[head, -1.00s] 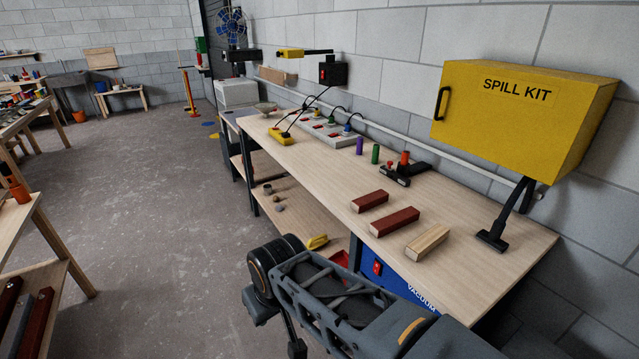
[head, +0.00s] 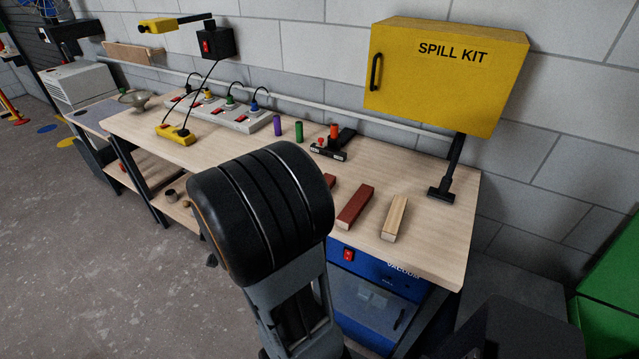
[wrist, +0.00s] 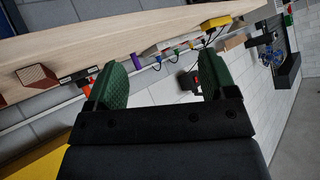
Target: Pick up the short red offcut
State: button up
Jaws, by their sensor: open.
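Two red battens lie on the pale wooden bench. The shorter one, the short red offcut (head: 331,181), is mostly hidden behind my arm in the head view. The longer red batten (head: 355,206) lies just right of it. In the wrist view, one red piece (wrist: 38,76) with a pale end shows at the far left; I cannot tell which of the two it is. My gripper (wrist: 162,82) is open and empty, its green finger pads wide apart and clear of the red piece. The gripper itself does not show in the head view.
A bare wood batten (head: 395,217) lies right of the red ones. Behind them are a black tool (head: 330,146), coloured cylinders and a power strip (head: 220,116). A yellow spill kit cabinet (head: 440,75) hangs over the bench's right end. The bench (head: 440,240) is clear at front right.

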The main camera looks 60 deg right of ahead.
jog(key=s+d+f+m+g+h+p, duration=0.1)
jog(key=s+d+m+g+h, duration=0.1)
jog(key=s+d, duration=0.2)
jog(key=s+d+f+m+g+h, duration=0.2)
jog(key=s+d+g, duration=0.1)
jog(key=d, duration=0.7)
jog(key=s+d+f+m+g+h+p, duration=0.1)
jog(key=s+d+f+m+g+h, duration=0.1)
jog(key=s+d, duration=0.3)
jog(key=shift+s+d+m+g+h+p, duration=0.2)
jog(key=shift+d+g+h, duration=0.1)
jog(key=shift+d, duration=0.2)
jog(key=shift+s+d+m+g+h+p, duration=0.1)
jog(key=shift+d+m+g+h, duration=0.15)
jog(key=shift+d, duration=0.25)
jog(key=shift+p+x, duration=0.85)
jog(key=shift+x, duration=2.3)
jog(key=shift+w, duration=0.1)
jog(key=shift+c, duration=0.4)
jog(key=c, duration=1)
jog(key=shift+o, duration=0.2)
jog(key=shift+r, duration=0.1)
